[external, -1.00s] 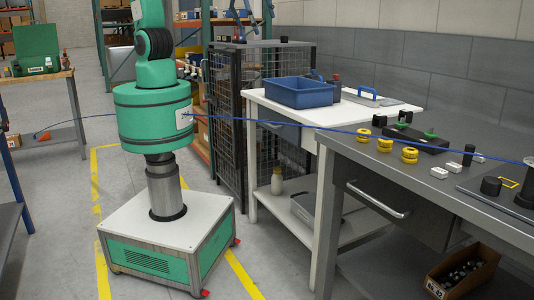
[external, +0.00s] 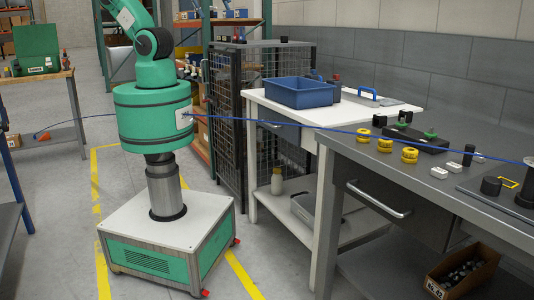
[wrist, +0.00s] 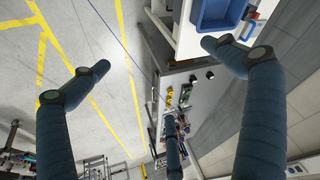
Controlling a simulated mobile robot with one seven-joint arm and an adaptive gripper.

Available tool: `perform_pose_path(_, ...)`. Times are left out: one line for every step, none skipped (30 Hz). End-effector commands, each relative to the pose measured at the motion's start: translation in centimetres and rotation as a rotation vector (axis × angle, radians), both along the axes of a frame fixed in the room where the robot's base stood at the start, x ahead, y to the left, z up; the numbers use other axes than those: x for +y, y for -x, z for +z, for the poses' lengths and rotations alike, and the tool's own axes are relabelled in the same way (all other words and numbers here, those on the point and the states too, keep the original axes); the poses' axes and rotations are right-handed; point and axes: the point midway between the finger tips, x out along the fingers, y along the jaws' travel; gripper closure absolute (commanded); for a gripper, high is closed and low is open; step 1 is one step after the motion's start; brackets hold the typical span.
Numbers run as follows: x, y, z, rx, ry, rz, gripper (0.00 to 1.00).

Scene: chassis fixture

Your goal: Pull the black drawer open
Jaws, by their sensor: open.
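The black drawer (external: 415,213) is set under the grey workbench top at the right of the external view, with a silver bar handle (external: 378,200) across its front. It looks shut. I cannot make out the drawer front in the wrist view. My gripper (wrist: 155,58) shows in the wrist view with its blue fingers spread wide and nothing between them. It is high above the floor and benches, well apart from the drawer. In the external view my gripper is outside the picture.
A white table (external: 395,112) with a blue bin (external: 302,93) stands beside the workbench (external: 350,150). A blue cable (external: 300,126) crosses the scene in front of the benches. A box of parts (external: 462,270) sits below the drawer. Floor between my base and the benches is clear.

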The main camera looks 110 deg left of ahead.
Motion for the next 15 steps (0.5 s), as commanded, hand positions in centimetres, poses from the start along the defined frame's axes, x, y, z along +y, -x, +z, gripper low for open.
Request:
perform_pose_path(0.03,0.39,0.16,-0.015,0.016,0.016,0.0)
perform_pose_path(0.01,0.54,0.19,-0.021,0.023,0.024,0.0)
perform_pose_path(-0.02,0.71,0.25,-0.028,0.031,0.031,0.0)
perform_pose_path(-0.05,0.82,0.26,-0.032,0.036,0.035,0.0)
perform_pose_path(-0.07,0.9,0.27,-0.034,0.041,0.038,0.0)
perform_pose_path(-0.1,0.98,0.26,-0.036,0.045,0.042,0.0)
perform_pose_path(-0.11,1.01,0.26,-0.037,0.047,0.043,0.0)
perform_pose_path(-0.11,1.03,0.26,-0.038,0.048,0.045,0.0)
perform_pose_path(-0.12,1.03,0.27,-0.038,0.048,0.045,0.0)
perform_pose_path(-0.12,1.03,0.27,-0.038,0.048,0.045,0.0)
perform_pose_path(-0.12,1.03,0.27,-0.038,0.048,0.045,0.0)
perform_pose_path(-0.12,1.02,0.28,-0.038,0.048,0.045,0.0)
perform_pose_path(-0.12,1.01,0.28,-0.038,0.047,0.044,0.0)
perform_pose_path(-0.12,1.02,0.28,-0.038,0.047,0.044,0.0)
perform_pose_path(-0.12,1.01,0.28,-0.038,0.047,0.044,0.04)
